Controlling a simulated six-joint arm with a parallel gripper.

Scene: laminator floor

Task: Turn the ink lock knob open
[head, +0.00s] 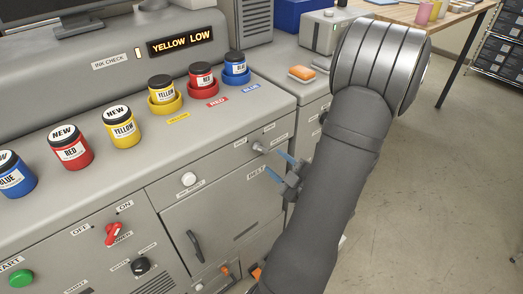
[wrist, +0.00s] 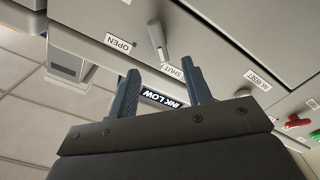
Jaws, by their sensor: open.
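The ink lock knob (wrist: 157,38) is a pale grey lever on the cabinet front, between an OPEN label (wrist: 118,42) and a SHUT label (wrist: 172,71). In the wrist view, its lower end lies nearer the SHUT label. In the head view, the small knob (head: 258,147) is left of my gripper (head: 279,166). My gripper's blue fingers are apart with nothing between them. In the wrist view, my gripper (wrist: 163,83) is below the knob, with its fingertips short of it. A black label (wrist: 160,98) shows partly between the fingers.
A white ink reset button (head: 189,179) and a cabinet door handle (head: 195,246) are left of the gripper. A red power knob (head: 113,234) is farther left. Ink jars, including a yellow one (head: 123,130), stand on top. The sign (head: 181,41) reads YELLOW LOW. Open floor lies right.

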